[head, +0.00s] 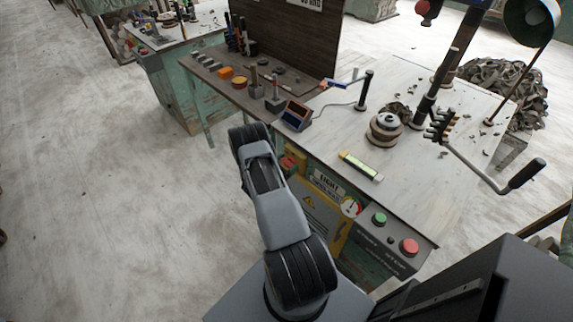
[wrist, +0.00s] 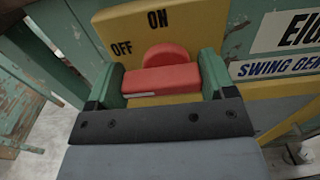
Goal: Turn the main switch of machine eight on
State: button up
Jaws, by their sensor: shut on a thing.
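The main switch is a red rotary knob (wrist: 160,76) on a yellow plate (wrist: 190,22), seen close in the wrist view. The plate has black OFF at upper left and ON at top. The knob's bar lies level across the picture; I cannot tell which word it points to. My gripper (wrist: 162,84) is shut on the knob, a green finger at each side. In the head view, the red of the switch (head: 290,163) shows beside my arm at the bench front; my gripper is hidden there.
A yellow warning panel (head: 316,213), a dial (head: 350,207), a green button (head: 379,219) and a red button (head: 409,247) are along the bench front. The benchtop (head: 400,100) carries a crank handle (head: 525,174) overhanging at right. The floor at left is clear.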

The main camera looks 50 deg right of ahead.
jog(key=shift+f+m+b, duration=0.1)
jog(key=shift+m+b, duration=0.2)
jog(key=shift+b, duration=0.2)
jog(key=m+b, duration=0.5)
jog(key=b, duration=0.1)
jog(key=m+b, duration=0.3)
jog(key=shift+s+m, duration=0.2)
jog(key=shift+m, duration=0.1)
jog(key=m+b, duration=0.6)
jog(key=b, duration=0.2)
jog(key=shift+s, duration=0.2)
jog(key=m+b, duration=0.2)
jog(key=b, duration=0.2)
jog(key=shift+s+m, duration=0.1)
jog(key=shift+m, duration=0.3)
jog(key=shift+r+b, duration=0.25)
jog(key=shift+b, duration=0.05)
jog(key=o, duration=0.9)
jog(key=shift+a, duration=0.1)
